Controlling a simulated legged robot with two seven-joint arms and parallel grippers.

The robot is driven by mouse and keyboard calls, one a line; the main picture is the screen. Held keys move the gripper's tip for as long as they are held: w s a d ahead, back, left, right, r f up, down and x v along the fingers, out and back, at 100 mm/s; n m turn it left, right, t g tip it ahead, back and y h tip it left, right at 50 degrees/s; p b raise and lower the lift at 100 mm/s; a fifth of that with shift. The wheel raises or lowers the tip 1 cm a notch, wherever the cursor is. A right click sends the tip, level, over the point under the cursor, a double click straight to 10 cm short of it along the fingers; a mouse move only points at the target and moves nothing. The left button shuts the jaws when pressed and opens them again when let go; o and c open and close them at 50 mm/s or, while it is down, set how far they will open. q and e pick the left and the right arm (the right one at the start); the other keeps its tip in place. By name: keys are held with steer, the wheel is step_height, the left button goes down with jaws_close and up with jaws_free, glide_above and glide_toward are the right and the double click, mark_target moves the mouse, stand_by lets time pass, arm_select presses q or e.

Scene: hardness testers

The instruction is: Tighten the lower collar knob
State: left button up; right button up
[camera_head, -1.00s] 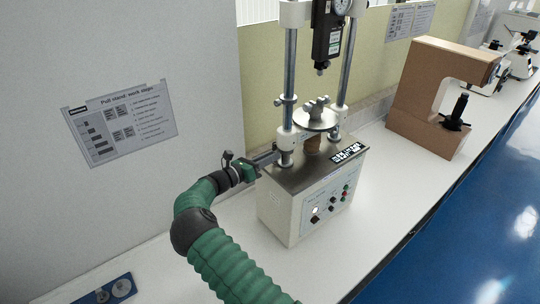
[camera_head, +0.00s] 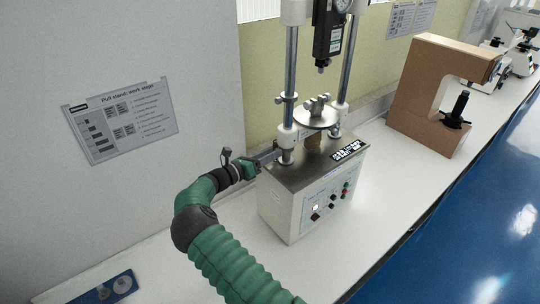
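The pull stand (camera_head: 311,185) is a pale box with a dark top plate, two steel columns and a black gauge (camera_head: 329,35) above. The lower collar (camera_head: 286,138) is a whitish ring low on the left column, just above the top plate. A smaller collar (camera_head: 286,98) sits higher on that column. The lower collar knob cannot be made out there. Whether the fingers touch or hold it is too small to tell.
A round plate with a clamp (camera_head: 316,115) stands between the columns. A brown C-shaped tester (camera_head: 420,95) stands to the right, with microscopes (camera_head: 522,55) beyond. A blue tray (camera_head: 108,291) lies at the lower left. White bench top is free in front of the stand.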

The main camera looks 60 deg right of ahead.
steer(key=shift+a, duration=0.25)
steer(key=b+v, duration=0.5)
steer(key=v, duration=1.1)
steer(key=shift+w, duration=0.25)
